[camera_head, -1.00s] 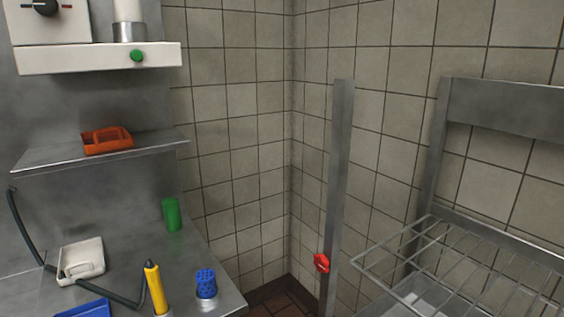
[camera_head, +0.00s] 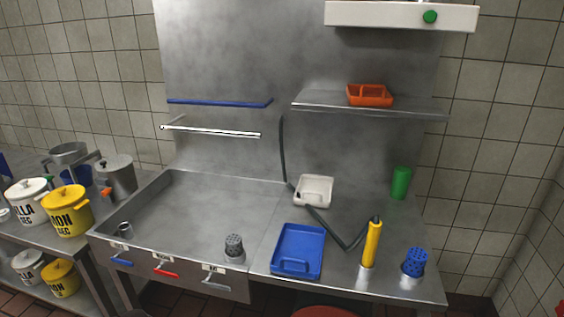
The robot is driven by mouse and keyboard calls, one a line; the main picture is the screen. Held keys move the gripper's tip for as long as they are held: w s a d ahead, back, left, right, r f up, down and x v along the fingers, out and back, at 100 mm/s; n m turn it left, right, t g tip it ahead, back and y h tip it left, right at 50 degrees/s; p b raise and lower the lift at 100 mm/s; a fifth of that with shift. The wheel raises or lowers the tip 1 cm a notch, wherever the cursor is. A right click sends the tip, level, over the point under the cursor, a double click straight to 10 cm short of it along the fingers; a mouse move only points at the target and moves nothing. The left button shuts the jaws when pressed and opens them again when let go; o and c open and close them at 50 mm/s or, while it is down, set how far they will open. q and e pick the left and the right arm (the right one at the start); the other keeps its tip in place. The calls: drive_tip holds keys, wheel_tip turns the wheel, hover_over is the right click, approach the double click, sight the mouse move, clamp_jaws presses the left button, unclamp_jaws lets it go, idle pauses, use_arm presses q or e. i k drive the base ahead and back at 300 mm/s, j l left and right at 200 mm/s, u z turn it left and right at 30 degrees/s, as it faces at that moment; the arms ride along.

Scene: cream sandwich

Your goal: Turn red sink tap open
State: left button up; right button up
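The sink (camera_head: 200,215) is a wide steel basin left of centre. On its front panel sit several lever handles with small labels. The red sink tap (camera_head: 165,272) is the middle one, between a blue lever (camera_head: 121,262) on its left and a grey lever (camera_head: 215,281) on its right. The red lever appears to lie roughly along the panel; whether it is open I cannot tell. Neither of my grippers shows in the head view.
The counter right of the sink holds a blue tray (camera_head: 297,250), a white container (camera_head: 314,190), a yellow sprayer (camera_head: 372,243) with a dark hose, a blue perforated cup (camera_head: 415,262) and a green cup (camera_head: 401,183). Labelled pots (camera_head: 67,211) stand on a table at left.

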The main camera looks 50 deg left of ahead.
sight(159, 270)
drive_tip(key=u, duration=2.4)
